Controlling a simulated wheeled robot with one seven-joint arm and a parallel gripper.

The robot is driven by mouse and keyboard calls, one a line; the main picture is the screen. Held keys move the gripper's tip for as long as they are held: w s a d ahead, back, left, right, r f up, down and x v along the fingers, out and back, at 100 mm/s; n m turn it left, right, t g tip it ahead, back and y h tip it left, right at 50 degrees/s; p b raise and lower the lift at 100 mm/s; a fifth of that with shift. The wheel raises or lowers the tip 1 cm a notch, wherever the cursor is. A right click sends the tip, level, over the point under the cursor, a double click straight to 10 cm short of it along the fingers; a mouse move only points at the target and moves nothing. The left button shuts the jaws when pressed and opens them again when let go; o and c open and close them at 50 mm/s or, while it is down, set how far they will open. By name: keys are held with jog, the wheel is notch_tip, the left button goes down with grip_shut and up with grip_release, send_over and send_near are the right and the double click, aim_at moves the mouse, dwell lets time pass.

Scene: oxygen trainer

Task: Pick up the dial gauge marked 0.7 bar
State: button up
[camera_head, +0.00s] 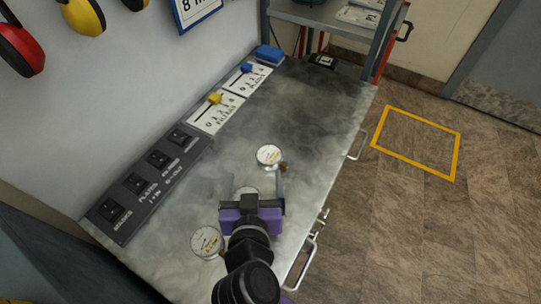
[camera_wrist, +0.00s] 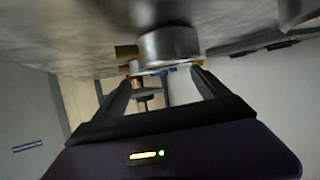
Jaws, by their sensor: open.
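In the wrist view a silver gauge body (camera_wrist: 168,45) is just ahead of the fingertips (camera_wrist: 162,80). I cannot read the markings on any dial, or tell whether the fingers touch the gauge.
A black switch panel (camera_head: 150,185) and slider panels with a yellow knob (camera_head: 215,98) and a blue knob (camera_head: 246,68) line the wall side. A blue block (camera_head: 270,54) and a small dark device (camera_head: 322,61) are at the far end. The bench's far half is mostly clear.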

aim_at(269, 154)
jog(key=m+h, duration=0.1)
jog(key=d+m+h, duration=0.1)
jog(key=r+m, duration=0.1)
jog(key=shift+w+d+h, duration=0.2)
jog(key=shift+w+h, duration=0.1)
jog(key=shift+h, duration=0.1)
jog(key=shift+p+x, duration=0.95)
jog(key=shift+x, duration=2.85)
jog(key=shift+s+d+f, duration=0.1)
jog(key=shift+d+f, duration=0.05)
jog(key=c, duration=1.7)
